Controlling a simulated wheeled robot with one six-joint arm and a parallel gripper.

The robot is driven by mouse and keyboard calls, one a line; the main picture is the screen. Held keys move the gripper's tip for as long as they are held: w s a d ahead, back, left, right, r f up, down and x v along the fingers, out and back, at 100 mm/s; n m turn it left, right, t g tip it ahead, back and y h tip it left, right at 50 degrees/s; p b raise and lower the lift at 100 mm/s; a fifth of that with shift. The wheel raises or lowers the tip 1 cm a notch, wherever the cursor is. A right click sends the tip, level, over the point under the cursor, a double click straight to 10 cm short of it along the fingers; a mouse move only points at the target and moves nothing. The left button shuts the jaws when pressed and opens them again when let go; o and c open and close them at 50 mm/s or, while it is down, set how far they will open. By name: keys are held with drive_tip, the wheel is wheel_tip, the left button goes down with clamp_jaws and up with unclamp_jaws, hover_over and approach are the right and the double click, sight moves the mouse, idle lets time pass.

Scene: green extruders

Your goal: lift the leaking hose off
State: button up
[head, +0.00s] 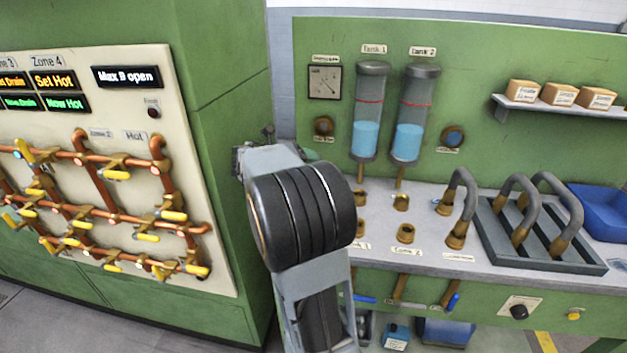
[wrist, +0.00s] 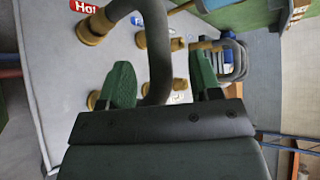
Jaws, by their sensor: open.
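A dark grey curved hose (wrist: 156,60) with a brass end (wrist: 92,27) shows in the wrist view, beside a red "Hot" label. My gripper (wrist: 165,88) is open, with one green finger on each side of the hose. I cannot tell whether either finger touches it. The hose's lower end is hidden by my gripper, and no leak is clear. In the head view my arm hides that part of the bench and my gripper. Another grey hose (head: 467,200) stands on the bench in the head view.
A slotted rack (head: 491,241) holds grey hoses on the bench (head: 430,192). Brass ports (head: 405,233) stand near my arm. Two blue-filled tanks (head: 365,135) hang behind, and a blue bin (head: 600,208) is at right. A pipe panel (head: 215,190) stands at left.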

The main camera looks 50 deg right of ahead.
drive_tip(key=shift+x, duration=1.5)
drive_tip(key=shift+a, duration=0.1)
drive_tip(key=shift+c, duration=0.5)
clamp_jaws()
drive_tip(key=shift+r, duration=0.1)
